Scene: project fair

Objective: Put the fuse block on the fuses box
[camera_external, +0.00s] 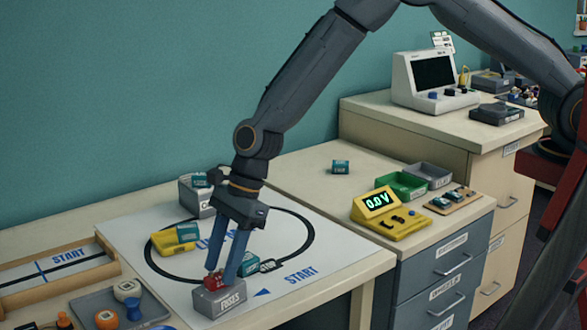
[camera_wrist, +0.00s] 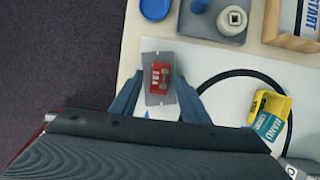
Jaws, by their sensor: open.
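The fuse block, a small red block with white lettering, rests on top of the grey fuses box (camera_external: 219,301) in the external view. The fuse block (camera_wrist: 160,74) lies near the middle of the box top in the wrist view, and the grey box top (camera_wrist: 159,98) shows around it. The box stands near the front edge of the white mat. My gripper (camera_external: 221,277) is open, with its two blue fingers down at the fuse block. In the wrist view the fingers stand on either side of the block, with gaps visible.
A yellow carrier with a teal block (camera_external: 187,232) and another grey box (camera_external: 196,196) stand behind on the mat (camera_external: 290,262). A small dark-and-teal object (camera_external: 262,265) is close right of my gripper. A grey tray (camera_external: 92,303) with loose parts lies left.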

